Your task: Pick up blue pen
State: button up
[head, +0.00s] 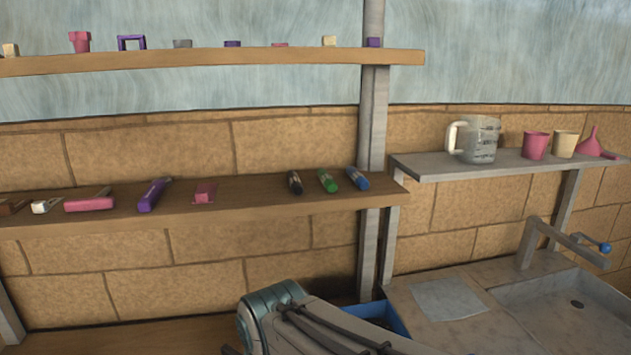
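The blue pen (357,179) is a short, thick marker lying near the right end of the lower wooden shelf (240,206). A green pen (327,180) lies just to its left, and a black pen (294,182) lies left of that. The three lie apart from one another. Part of my arm shows at the bottom centre, below and in front of the shelf. My gripper's fingers cannot be made out in this view.
A pink block, a purple tool (153,194) and other items lie further left on the shelf. A metal post (372,120) stands behind its right end. An upper shelf (230,61) holds small objects. At right are a shelf with a measuring jug (478,140) and a sink (570,305).

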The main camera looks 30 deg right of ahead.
aim_at(352, 172)
jog(key=k, duration=0.4)
jog(key=z, duration=0.65)
jog(key=i, duration=0.5)
